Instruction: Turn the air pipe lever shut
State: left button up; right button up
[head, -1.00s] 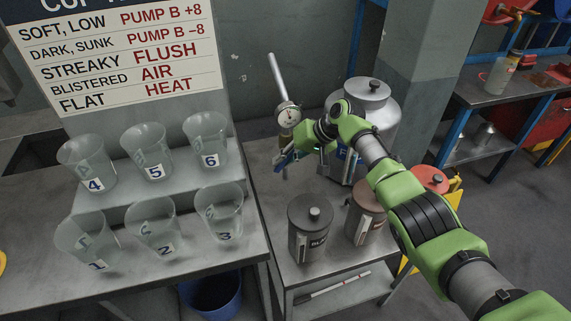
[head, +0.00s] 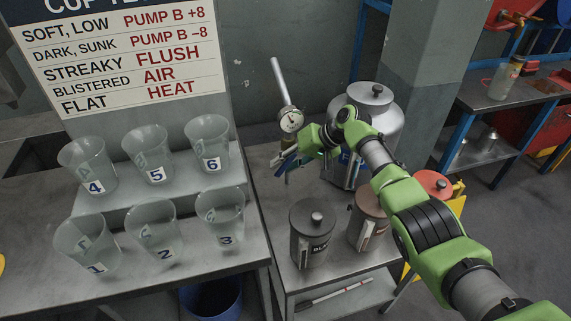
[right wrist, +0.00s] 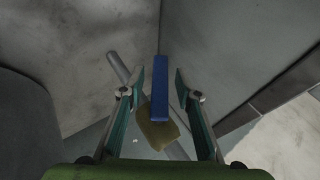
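The air pipe (head: 281,80) is a pale upright tube with a round gauge (head: 290,119), at the back of the steel bench. In the right wrist view the pipe (right wrist: 118,66) runs slantwise past a brass valve body (right wrist: 158,135). The blue lever (right wrist: 160,88) lies over the valve, at an angle to the pipe in this view. My right gripper (head: 284,161) is at the valve just below the gauge. Its fingers (right wrist: 160,84) are open on both sides of the lever, with a visible gap on each side. In the head view the gripper largely hides valve and lever. My left gripper is not in view.
A metal tank (head: 376,105) stands close behind my right wrist. A black-labelled canister (head: 312,238) and a brown canister (head: 367,222) stand in front on the bench. Numbered clear cups (head: 165,228) stand to the left. A wall lies close behind the pipe.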

jog(key=v, duration=1.2)
